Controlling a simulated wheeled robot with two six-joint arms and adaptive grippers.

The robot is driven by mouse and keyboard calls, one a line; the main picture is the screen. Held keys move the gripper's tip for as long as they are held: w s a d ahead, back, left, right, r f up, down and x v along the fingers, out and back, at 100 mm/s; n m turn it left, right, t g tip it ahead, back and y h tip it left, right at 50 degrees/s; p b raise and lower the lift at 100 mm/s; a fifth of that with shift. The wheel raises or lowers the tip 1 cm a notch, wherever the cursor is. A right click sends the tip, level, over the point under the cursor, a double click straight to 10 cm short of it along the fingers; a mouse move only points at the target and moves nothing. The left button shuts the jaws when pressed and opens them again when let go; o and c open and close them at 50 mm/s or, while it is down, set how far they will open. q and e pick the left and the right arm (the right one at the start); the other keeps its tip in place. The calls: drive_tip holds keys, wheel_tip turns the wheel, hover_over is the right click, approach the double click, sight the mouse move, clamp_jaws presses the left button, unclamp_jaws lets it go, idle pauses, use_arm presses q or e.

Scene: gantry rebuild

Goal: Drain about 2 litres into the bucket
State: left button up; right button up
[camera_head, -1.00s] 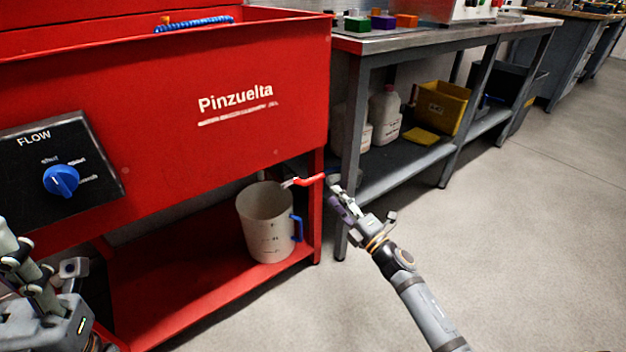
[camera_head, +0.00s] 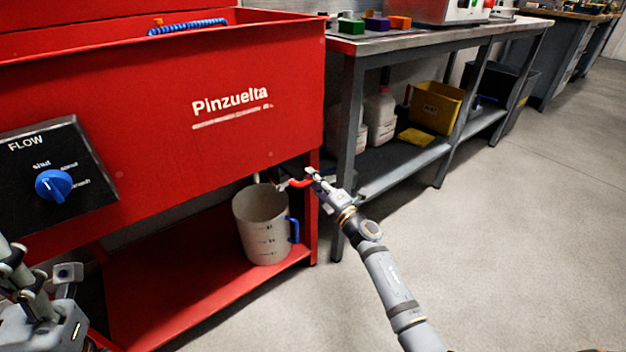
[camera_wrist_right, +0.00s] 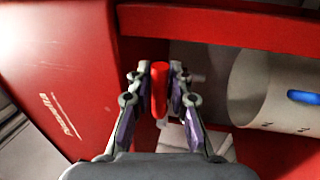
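A pale bucket (camera_head: 263,228) with level marks and a blue handle stands on the red lower shelf under the red tank (camera_head: 150,125). Its inside and any liquid cannot be made out. A short pale spout (camera_head: 256,178) shows just above its rim. A red lever (camera_head: 299,183) sticks out at the bucket's upper right. My right gripper (camera_head: 313,177) is at the lever's outer end. In the right wrist view its fingers close around the red lever (camera_wrist_right: 159,90), one on each side. My left gripper (camera_head: 25,285) is cut off at the left edge, below the dial.
A FLOW panel (camera_head: 55,180) with a blue dial (camera_head: 54,185) is on the tank's front. A grey workbench (camera_head: 430,38) stands to the right, with jugs (camera_head: 380,118) and a yellow bin (camera_head: 436,106) on its lower shelf. The floor to the right is clear.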

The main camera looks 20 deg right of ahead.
clamp_jaws()
drive_tip(key=shift+f, duration=0.2)
wheel_tip(320, 180, down, 6)
drive_tip(key=s+a+m+h+p, duration=0.1)
drive_tip(key=a+m+h+p, duration=0.1)
drive_tip(key=m, duration=0.8)
drive_tip(key=shift+h+p, duration=0.4)
drive_tip(key=shift+p, duration=0.3)
drive_tip(key=shift+a+f, duration=0.1)
drive_tip(key=o, duration=0.5)
unclamp_jaws()
